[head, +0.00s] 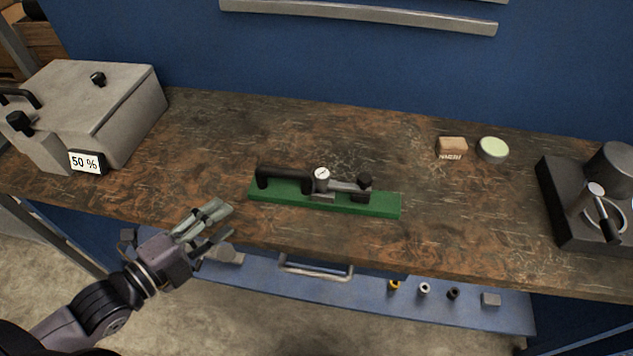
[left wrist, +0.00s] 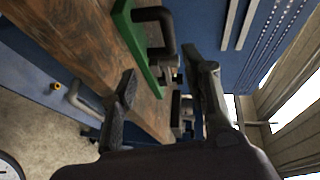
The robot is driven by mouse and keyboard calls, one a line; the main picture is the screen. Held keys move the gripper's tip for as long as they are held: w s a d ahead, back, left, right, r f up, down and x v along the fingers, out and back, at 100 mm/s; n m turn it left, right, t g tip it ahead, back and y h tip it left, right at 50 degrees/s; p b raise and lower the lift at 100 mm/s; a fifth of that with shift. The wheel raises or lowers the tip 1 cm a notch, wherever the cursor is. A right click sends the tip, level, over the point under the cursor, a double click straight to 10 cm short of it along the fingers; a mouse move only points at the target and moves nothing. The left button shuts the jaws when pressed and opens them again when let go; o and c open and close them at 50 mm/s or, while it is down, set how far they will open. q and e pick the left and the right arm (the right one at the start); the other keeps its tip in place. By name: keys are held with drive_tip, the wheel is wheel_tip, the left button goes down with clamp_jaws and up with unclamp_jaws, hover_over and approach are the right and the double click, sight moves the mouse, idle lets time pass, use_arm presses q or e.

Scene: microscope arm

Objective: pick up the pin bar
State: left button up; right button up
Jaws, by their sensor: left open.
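A black bar-like handle with a round dial gauge (head: 322,174) and a dark knob lies along a green base (head: 383,207) at the middle of the bench. I cannot tell for certain which part is the pin bar. The black handle (head: 285,175) is its left part. My left gripper (head: 222,222) is open and empty by the bench's front edge, left of the green base and apart from it. In the left wrist view, the open fingers (left wrist: 168,85) have the green base (left wrist: 133,38) and black handle (left wrist: 160,20) beyond them. My right gripper is not seen.
A grey box with a "50 %" display (head: 87,162) stands at the left. A small cardboard box (head: 452,146) and a round pale tin (head: 492,149) sit at the back right. A dark machine (head: 575,205) stands far right. Below is a blue drawer or shelf (head: 375,291) with small parts.

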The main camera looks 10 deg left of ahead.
sight(282, 176)
use_arm(q)
drive_tip(key=x, duration=0.4)
drive_tip(key=r+x, duration=0.1)
drive_tip(key=x, duration=0.1)
drive_tip(key=shift+d, duration=0.35)
drive_tip(key=p+x, duration=0.1)
drive_tip(key=x, duration=0.4)
drive_tip(key=shift+w+d, duration=0.15)
drive_tip(key=shift+w, duration=0.15)
drive_tip(key=shift+w+d+f, duration=0.15)
drive_tip(key=shift+w+d, duration=0.15)
drive_tip(key=shift+w, duration=0.1)
drive_tip(key=shift+w+d+p, duration=0.15)
drive_tip(key=shift+w+p, duration=0.1)
drive_tip(key=shift+p, duration=0.05)
drive_tip(key=p+x, duration=0.1)
drive_tip(key=x, duration=0.3)
drive_tip(key=shift+w+d, duration=0.25)
drive_tip(key=shift+w, duration=0.05)
drive_tip(key=shift+s, duration=0.1)
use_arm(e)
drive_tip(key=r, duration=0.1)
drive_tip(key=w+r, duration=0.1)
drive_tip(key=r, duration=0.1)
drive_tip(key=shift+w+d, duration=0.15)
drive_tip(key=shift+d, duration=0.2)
use_arm(q)
drive_tip(key=shift+c, duration=0.4)
